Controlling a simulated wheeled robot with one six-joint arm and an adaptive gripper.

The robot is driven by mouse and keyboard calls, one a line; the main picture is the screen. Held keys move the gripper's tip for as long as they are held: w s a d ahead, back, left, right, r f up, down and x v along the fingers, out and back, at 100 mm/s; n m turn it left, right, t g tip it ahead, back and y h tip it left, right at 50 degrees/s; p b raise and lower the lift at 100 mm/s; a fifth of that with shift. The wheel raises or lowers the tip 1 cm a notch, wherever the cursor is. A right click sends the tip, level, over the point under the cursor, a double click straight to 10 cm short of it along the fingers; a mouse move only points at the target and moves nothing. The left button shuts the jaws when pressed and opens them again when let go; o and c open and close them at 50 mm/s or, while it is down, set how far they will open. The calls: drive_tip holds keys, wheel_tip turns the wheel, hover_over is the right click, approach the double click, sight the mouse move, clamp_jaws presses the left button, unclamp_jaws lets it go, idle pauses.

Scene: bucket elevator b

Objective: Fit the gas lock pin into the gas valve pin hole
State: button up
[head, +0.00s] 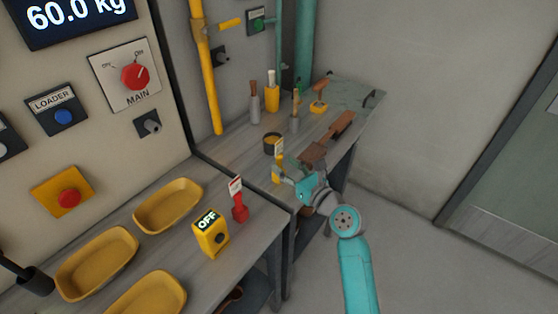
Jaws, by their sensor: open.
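A yellow pin with a white tag (278,164), which looks like the gas lock pin, stands upright on the grey bench. My gripper (279,175) is open right at this pin, its fingers overlapping it in the picture. I cannot tell whether they touch it. The gas valve (228,24), with a yellow handle, sits on the vertical yellow pipe at the upper left. A dark plate with a grey socket (220,56), seemingly the pin hole, is on the wall just below the handle. The hole itself is too small to make out.
A red tagged pin (239,206) and a yellow OFF box (211,234) stand on the nearer bench beside yellow trays (98,262). Behind my gripper are a dark round pot (272,143), several upright handled tools and a brown-headed brush (313,154). Open floor lies right.

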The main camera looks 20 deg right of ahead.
sight(281, 162)
drive_tip(key=shift+x, duration=1.75)
drive_tip(key=shift+f, duration=0.1)
clamp_jaws()
